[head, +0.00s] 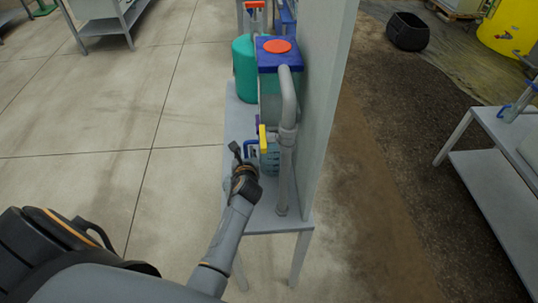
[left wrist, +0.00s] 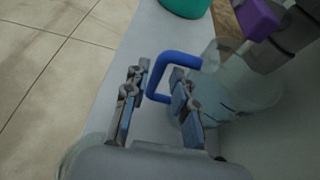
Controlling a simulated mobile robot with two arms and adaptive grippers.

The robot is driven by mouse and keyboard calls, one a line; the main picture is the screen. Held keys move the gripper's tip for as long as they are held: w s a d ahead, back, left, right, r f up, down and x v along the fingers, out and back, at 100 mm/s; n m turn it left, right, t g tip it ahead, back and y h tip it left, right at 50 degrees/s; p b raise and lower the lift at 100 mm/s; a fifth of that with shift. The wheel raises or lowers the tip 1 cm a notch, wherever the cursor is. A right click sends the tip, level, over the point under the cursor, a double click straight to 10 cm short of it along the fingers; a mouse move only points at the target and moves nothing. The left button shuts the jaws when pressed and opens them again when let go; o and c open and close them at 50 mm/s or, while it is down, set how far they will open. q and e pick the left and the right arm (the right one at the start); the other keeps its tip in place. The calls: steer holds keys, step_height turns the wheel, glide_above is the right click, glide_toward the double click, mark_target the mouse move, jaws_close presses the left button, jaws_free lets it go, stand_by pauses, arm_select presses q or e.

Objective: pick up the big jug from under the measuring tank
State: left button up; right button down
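The big jug is a clear, bluish vessel (head: 270,158) under the measuring tank (head: 271,95), which has a blue top and an orange-red lid. In the left wrist view the jug's body (left wrist: 235,88) is on the right, with its blue handle (left wrist: 160,70) toward me. My left gripper (head: 240,157) is at the handle side of the jug. In the left wrist view its two fingers (left wrist: 159,92) are apart, and the handle's outer bar appears between or just beyond the tips. I cannot tell whether they touch it. My right gripper is not in view.
A grey pipe (head: 287,130) and a tall panel (head: 325,90) stand close on the right. A yellow valve handle (head: 262,138) and a purple part (left wrist: 260,20) are above the jug. A green tank (head: 244,70) stands behind.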

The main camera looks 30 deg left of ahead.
mark_target(245, 148)
arm_select(q)
steer(key=x, duration=0.4)
steer(key=shift+f, duration=0.1)
jaws_close()
